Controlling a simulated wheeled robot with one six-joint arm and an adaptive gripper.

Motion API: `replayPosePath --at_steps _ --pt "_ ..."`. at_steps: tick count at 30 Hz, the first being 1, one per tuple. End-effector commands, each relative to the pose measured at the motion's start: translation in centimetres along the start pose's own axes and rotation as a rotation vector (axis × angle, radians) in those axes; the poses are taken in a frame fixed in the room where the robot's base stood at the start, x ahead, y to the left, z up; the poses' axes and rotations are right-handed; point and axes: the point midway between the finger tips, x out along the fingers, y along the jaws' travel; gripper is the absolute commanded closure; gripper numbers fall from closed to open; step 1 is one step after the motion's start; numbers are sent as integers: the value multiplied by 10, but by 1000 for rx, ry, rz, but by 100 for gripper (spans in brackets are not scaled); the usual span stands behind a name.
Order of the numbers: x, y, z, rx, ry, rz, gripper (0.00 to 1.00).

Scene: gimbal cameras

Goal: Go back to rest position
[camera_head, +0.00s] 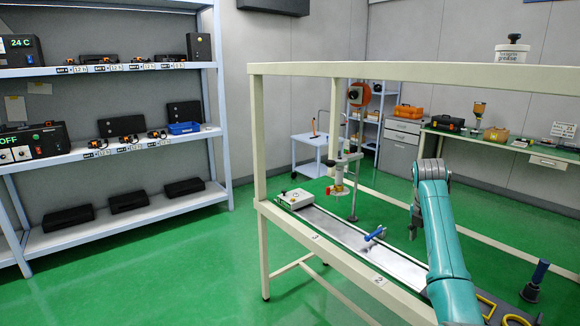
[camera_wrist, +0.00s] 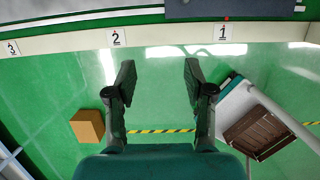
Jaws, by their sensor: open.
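My gripper (camera_wrist: 158,82) is open and empty in the wrist view, its two dark fingers apart above the green floor. A cream beam with number labels 3, 2 (camera_wrist: 117,38) and 1 (camera_wrist: 223,32) runs just beyond the fingertips. In the head view my teal arm rises at the right in front of the cream frame (camera_head: 420,70).
The frame holds a rail (camera_head: 345,232) with a blue handle (camera_head: 374,234) and a white box (camera_head: 294,199). A shelf rack (camera_head: 110,155) stands left, a green-topped bench (camera_head: 500,140) back right. A brown box (camera_wrist: 87,126) and a crate (camera_wrist: 259,132) lie below. Floor at left is clear.

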Motion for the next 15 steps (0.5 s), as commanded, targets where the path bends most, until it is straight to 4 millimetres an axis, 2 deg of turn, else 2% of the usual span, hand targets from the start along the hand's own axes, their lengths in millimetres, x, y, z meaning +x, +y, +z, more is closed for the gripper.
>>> replayPosePath --at_steps 8,15 --pt "35 1 -14 54 -18 20 47" --pt "82 2 -36 132 -43 54 47"
